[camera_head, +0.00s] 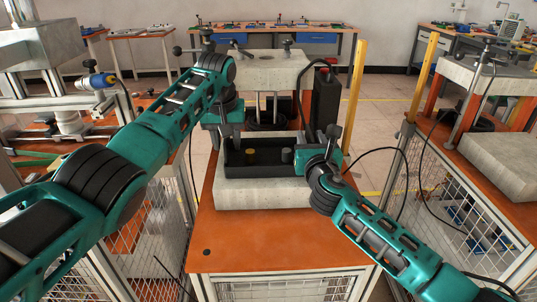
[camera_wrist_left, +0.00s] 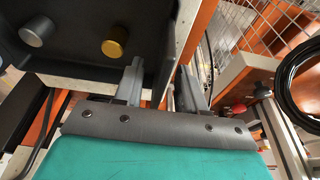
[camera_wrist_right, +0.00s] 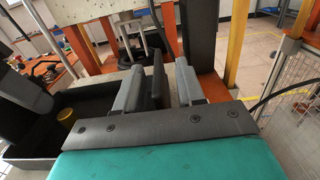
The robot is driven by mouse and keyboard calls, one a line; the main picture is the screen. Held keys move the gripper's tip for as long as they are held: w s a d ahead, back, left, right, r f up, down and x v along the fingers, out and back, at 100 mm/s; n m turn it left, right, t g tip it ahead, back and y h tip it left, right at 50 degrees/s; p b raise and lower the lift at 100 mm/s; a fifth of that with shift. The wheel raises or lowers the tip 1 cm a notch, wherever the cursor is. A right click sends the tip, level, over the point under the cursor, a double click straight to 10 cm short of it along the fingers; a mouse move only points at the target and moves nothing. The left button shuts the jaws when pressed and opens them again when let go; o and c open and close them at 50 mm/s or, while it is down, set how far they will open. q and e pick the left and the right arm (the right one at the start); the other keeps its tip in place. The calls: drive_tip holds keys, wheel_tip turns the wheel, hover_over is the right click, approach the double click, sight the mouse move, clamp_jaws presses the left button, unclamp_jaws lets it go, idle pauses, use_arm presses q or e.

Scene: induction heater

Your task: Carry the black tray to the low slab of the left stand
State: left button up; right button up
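The black tray (camera_head: 262,170) sits on the low concrete slab (camera_head: 262,196) of the middle stand. A gold cylinder (camera_head: 251,153) and a silver cylinder (camera_head: 286,155) stand in it; both also show in the left wrist view, gold (camera_wrist_left: 115,42) and silver (camera_wrist_left: 37,30). My left gripper (camera_head: 223,138) is at the tray's left end, its fingers (camera_wrist_left: 160,85) apart on either side of the end wall. My right gripper (camera_head: 326,148) is at the right end, its fingers (camera_wrist_right: 158,85) open around a black upright wall. The left stand (camera_head: 45,45) is partly hidden by my left arm; its low slab is not clear.
A high slab (camera_head: 262,70) on posts stands behind and above the tray. A black box (camera_head: 325,97) with a cable is at its right, near a yellow post (camera_head: 357,85). The orange tabletop (camera_head: 270,240) in front is clear. Another stand with slabs (camera_head: 500,160) is at the right.

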use_arm(q)
drive_tip(key=shift+f, duration=0.2)
use_arm(e)
drive_tip(key=shift+w, duration=0.2)
use_arm(q)
drive_tip(key=shift+c, duration=0.2)
use_arm(e)
drive_tip(key=shift+c, duration=0.2)
use_arm(q)
clamp_jaws()
use_arm(e)
clamp_jaws()
use_arm(q)
drive_tip(key=shift+w, duration=0.1)
